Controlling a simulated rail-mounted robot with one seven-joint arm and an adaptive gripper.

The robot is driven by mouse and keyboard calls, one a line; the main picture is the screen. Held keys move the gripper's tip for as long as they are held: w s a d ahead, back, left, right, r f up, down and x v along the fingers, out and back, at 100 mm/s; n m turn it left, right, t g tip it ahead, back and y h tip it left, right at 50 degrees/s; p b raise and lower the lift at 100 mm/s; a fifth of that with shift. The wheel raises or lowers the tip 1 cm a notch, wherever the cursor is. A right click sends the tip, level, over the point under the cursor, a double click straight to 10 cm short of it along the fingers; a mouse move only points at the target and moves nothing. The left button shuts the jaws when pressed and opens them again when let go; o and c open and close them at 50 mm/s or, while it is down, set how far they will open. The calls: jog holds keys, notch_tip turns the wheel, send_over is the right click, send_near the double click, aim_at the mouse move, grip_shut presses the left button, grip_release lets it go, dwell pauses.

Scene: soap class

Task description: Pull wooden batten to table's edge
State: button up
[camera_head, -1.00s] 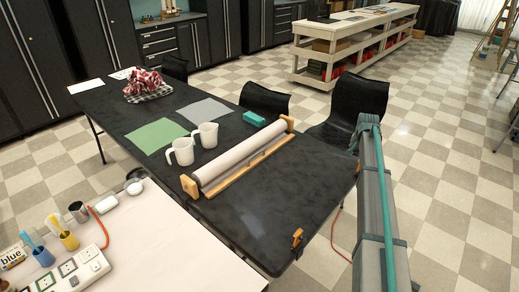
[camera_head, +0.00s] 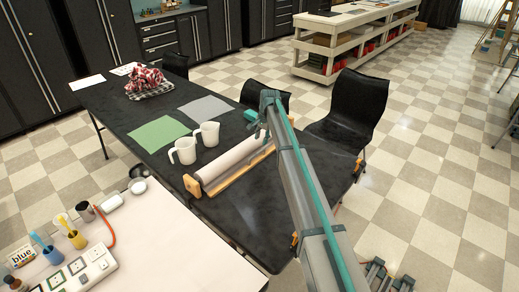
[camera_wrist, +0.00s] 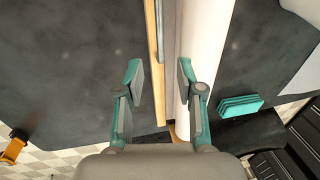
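The wooden batten is a long light-wood strip along the front of a paper roll on the black table. My gripper (camera_wrist: 159,71) is open, with one finger on each side of the batten's line and the right finger over the roll's edge. I cannot tell whether it touches anything. In the head view my gripper (camera_head: 262,130) is above the roll's far end.
Two white mugs (camera_head: 183,151) stand left of the roll. A teal block (camera_wrist: 240,106) lies right of it in the wrist view. An orange clamp (camera_wrist: 13,147) sits at the table's edge. The black tabletop (camera_wrist: 70,70) left of the batten is clear. Black chairs stand behind.

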jog(key=f, duration=0.2)
jog(key=a+f+p, duration=0.1)
jog(key=f, duration=0.2)
jog(key=w+f+p, duration=0.1)
jog(key=f, duration=0.2)
jog(key=shift+a, duration=0.15)
grip_shut()
